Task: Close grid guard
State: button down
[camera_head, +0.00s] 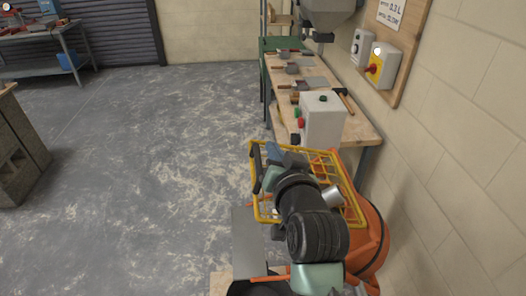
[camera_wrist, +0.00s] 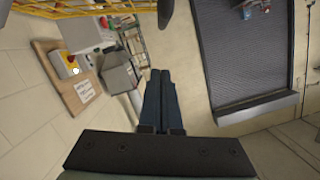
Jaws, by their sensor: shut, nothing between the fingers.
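The grid guard is a yellow wire grid (camera_head: 349,205) seen in the head view, lower middle. It sits tilted over an orange mixer drum (camera_head: 372,240). My arm crosses in front of the guard and hides much of its middle. My gripper (camera_head: 272,150) is at the guard's far left corner, near its upper edge; I cannot tell whether it touches the frame. In the wrist view the gripper (camera_wrist: 162,78) is shut with its fingers together and nothing between them. A strip of yellow grid (camera_wrist: 80,8) shows along the top left of the wrist view.
A grey control box (camera_head: 323,120) with coloured buttons stands just beyond the guard. Behind it a wooden bench (camera_head: 350,125) holds trowels and other tools. A wall switch panel (camera_head: 383,65) is at the right. Open floor (camera_head: 150,170) lies to the left.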

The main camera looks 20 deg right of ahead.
jog(key=w+f+p, duration=0.1)
jog(key=w, duration=0.1)
jog(key=w+f+p, duration=0.1)
jog(key=f, duration=0.1)
jog(key=shift+w+a+f, duration=0.2)
jog(key=shift+w+f, duration=0.05)
jog(key=shift+w, duration=0.1)
jog(key=shift+a+f, duration=0.2)
jog(key=shift+f, duration=0.3)
